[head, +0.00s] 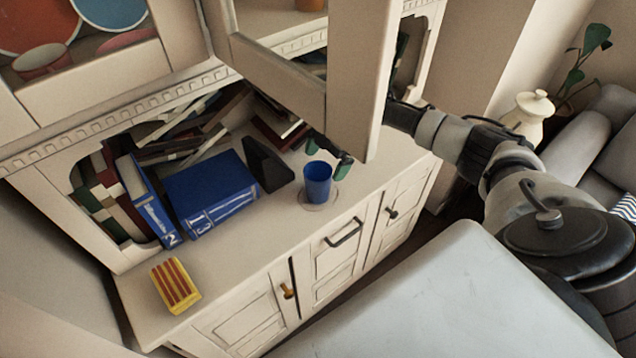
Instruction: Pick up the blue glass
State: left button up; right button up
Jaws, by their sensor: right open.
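The blue glass (318,181) stands upright on the cabinet counter, right of the middle, on a pale round mark or coaster. My right gripper (328,160) reaches in from the right, behind the open cabinet door. Its green-tipped fingers are open, one at the far left of the glass and one at its right side. The glass is between or just in front of the fingers; contact cannot be told. Part of my right arm is hidden by the door. My left gripper is not in view.
An open cabinet door (358,80) hangs just above the glass and in front of my right arm. Blue books (210,190) and a dark wedge (268,163) stand left of the glass. A yellow-red striped box (174,285) lies at the front left. The counter front is clear.

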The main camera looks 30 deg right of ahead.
aim_at(309, 193)
jog(key=p+x, duration=0.1)
jog(key=x, duration=0.1)
jog(key=p+x, duration=0.1)
jog(key=x, duration=0.2)
jog(key=shift+w+a+r, duration=0.1)
jog(key=shift+w+a, duration=0.05)
jog(key=shift+a, duration=0.25)
jog(key=shift+f, duration=0.25)
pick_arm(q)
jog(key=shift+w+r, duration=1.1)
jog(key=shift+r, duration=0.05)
pick_arm(e)
jog(key=shift+w+f, duration=0.1)
jog(key=shift+c, duration=0.6)
jog(key=c, duration=0.5)
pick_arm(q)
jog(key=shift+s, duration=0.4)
pick_arm(e)
jog(key=c, duration=0.4)
